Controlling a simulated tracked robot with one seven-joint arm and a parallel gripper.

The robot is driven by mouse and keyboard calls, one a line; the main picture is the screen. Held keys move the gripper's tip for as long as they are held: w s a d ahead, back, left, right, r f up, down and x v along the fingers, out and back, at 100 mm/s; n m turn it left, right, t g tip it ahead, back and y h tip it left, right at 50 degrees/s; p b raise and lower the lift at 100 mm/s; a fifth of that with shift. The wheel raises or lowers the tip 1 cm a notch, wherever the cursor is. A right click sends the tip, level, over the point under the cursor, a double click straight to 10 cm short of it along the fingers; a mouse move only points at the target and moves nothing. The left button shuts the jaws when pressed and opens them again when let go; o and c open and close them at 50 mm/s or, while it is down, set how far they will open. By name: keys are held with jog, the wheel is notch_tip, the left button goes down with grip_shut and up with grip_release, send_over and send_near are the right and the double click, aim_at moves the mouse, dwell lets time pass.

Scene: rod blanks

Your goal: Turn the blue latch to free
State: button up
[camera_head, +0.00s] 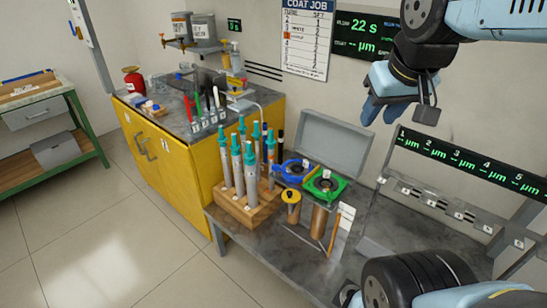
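A blue ring-shaped fitting with a dark centre (289,171) sits on the grey bench, behind and to the left of a green one. It is the only blue fitting I see that could be the latch; its position, locked or free, is too small to tell. My gripper (385,106) hangs in the air at the upper right, above and to the right of the blue fitting and well apart from it. Its light-blue fingers point down. I see nothing held in them, but the gap between the fingertips is not clear.
A green fitting (325,185) stands close to the blue one. A wooden block (240,211) with several upright teal-topped rods is to the left. An open grey case lid (332,143) rises behind. A yellow-topped post (290,198) stands in front. A display rail (460,163) runs along the right.

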jog(key=w+a+f+n+g+h, duration=0.1)
jog(key=w+a+n, duration=0.15)
jog(key=w, duration=0.35)
jog(key=w+a+n+g, duration=0.1)
jog(key=w+n, duration=0.2)
jog(key=w, duration=0.4)
jog(key=n+g+h, duration=0.2)
jog(key=n, duration=0.7)
send_over(275, 165)
jog(key=s, duration=0.5)
notch_tip(275, 165, down, 15)
jog(key=w+a+f+n+h, duration=0.1)
jog(key=w+a+f+n, duration=0.15)
jog(key=f, duration=0.35)
jog(key=w+a+f+n, duration=0.1)
jog(key=w+a+f, duration=0.15)
jog(key=f, duration=0.35)
jog(key=shift+g, duration=0.4)
jog(key=x, duration=1.2)
jog(key=shift+s+d+f, duration=0.15)
jog(key=shift+f, duration=0.1)
